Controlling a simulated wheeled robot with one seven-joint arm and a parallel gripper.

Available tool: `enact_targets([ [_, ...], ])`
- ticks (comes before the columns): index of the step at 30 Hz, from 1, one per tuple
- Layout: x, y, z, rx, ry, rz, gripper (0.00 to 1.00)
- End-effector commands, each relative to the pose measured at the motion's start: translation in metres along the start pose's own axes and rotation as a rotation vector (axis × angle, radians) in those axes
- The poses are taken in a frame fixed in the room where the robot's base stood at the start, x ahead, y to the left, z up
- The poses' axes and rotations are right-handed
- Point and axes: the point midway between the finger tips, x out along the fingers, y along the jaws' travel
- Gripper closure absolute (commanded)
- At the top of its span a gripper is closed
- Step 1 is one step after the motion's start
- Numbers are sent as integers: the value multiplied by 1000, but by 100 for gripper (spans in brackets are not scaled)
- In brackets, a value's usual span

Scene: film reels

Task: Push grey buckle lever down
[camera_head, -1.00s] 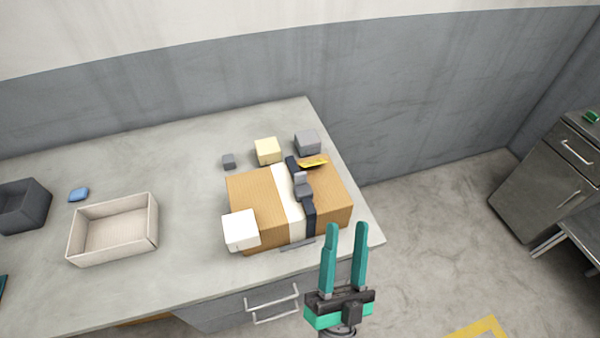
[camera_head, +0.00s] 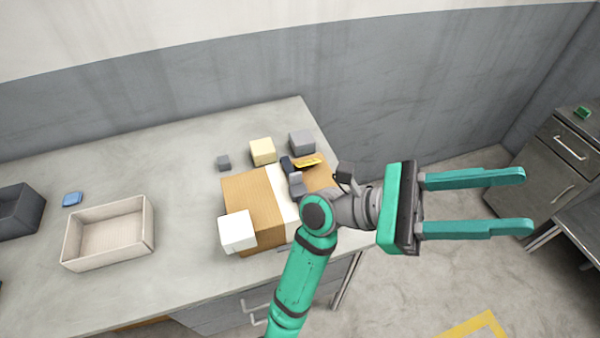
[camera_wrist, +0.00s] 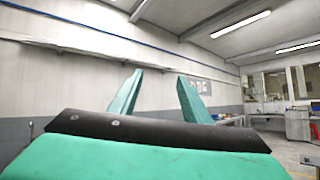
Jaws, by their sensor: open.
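The grey buckle lever (camera_head: 297,182) sits on a dark strap (camera_head: 287,166) that runs over a brown wooden box (camera_head: 250,200) with a white band (camera_head: 279,184). My arm hides the right front of the box and the lower part of the strap. The lever's exact angle is too small to tell. My gripper (camera_head: 525,203) is open and empty, right of the table and pointing right, well away from the buckle. In the wrist view my gripper (camera_wrist: 155,95) shows both fingers apart, facing a wall and ceiling.
A white block (camera_head: 237,231) sits at the box's front left corner. A yellow-orange tool (camera_head: 308,162) lies by the strap. Cream (camera_head: 262,151) and grey blocks (camera_head: 302,142) stand behind. An open pale tray (camera_head: 75,245) is at left. A grey cabinet (camera_head: 550,160) stands at far right.

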Motion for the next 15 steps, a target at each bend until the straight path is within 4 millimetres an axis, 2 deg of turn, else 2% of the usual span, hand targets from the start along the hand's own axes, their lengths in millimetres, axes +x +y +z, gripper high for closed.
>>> enact_targets([
  [4,7,3,-24,161,226,-80,56],
  [8,2,8,-49,292,425,-155,56],
  [11,-9,14,-67,383,581,-216,56],
  [15,-34,26,-90,502,803,-307,56],
])
